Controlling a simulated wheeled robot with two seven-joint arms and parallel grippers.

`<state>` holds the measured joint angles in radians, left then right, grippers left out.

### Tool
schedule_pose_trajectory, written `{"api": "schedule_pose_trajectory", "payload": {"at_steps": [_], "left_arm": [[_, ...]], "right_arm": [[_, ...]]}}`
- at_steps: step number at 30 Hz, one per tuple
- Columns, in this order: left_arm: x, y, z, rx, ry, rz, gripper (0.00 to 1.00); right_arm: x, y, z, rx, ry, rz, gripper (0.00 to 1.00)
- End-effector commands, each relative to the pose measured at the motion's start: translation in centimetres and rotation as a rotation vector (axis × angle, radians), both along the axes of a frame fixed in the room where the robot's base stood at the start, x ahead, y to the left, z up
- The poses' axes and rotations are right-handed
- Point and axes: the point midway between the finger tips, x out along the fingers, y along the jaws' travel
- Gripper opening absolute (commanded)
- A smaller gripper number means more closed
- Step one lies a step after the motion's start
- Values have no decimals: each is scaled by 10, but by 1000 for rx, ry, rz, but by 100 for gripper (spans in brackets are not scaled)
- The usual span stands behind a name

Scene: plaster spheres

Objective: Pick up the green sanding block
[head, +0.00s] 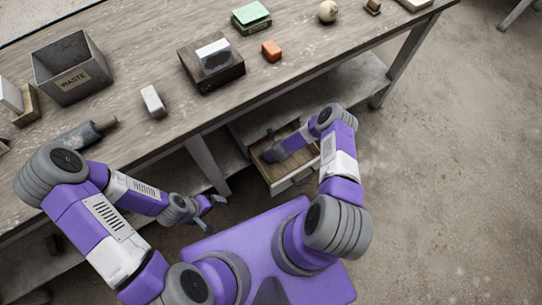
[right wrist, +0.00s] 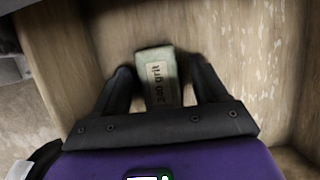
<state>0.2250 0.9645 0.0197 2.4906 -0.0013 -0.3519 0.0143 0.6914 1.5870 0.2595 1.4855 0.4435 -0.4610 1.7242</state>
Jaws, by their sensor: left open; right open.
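The green sanding block (right wrist: 158,72), pale grey-green with a grit label, lies on the wooden floor of an open drawer (right wrist: 235,40). In the right wrist view it sits between the two fingers of my right gripper (right wrist: 160,82); the fingers are apart, and its near end is hidden by the gripper body. In the head view the drawer (head: 289,183) is pulled out under the workbench, with my right forearm reaching into it; the block is not clear there. My left gripper (head: 209,211) is open and empty, in front of the bench.
On the workbench (head: 140,60) stand a waste bin (head: 72,70), a dark wooden box (head: 211,72) with a white block, an orange block (head: 271,50), a green-topped block (head: 251,14), a white block (head: 153,101) and a pale sphere (head: 328,11). Floor (head: 450,170) at right is clear.

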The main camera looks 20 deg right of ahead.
Motion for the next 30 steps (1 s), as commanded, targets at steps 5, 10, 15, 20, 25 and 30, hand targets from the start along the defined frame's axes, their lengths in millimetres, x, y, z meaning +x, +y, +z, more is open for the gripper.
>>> {"api": "schedule_pose_trajectory", "payload": {"at_steps": [5,10,15,20,25,30], "left_arm": [[0,0,1,0,0,0,100],[0,0,1,0,0,0,100],[0,0,1,0,0,0,100],[0,0,1,0,0,0,100],[0,0,2,0,0,0,100],[0,0,10,0,0,0,100]], "right_arm": [[0,0,1,0,0,0,72],[0,0,1,0,0,1,46],[0,0,1,0,0,1,20],[0,0,1,0,0,1,16],[0,0,4,0,0,1,16],[1,0,19,-1,-1,0,16]]}}
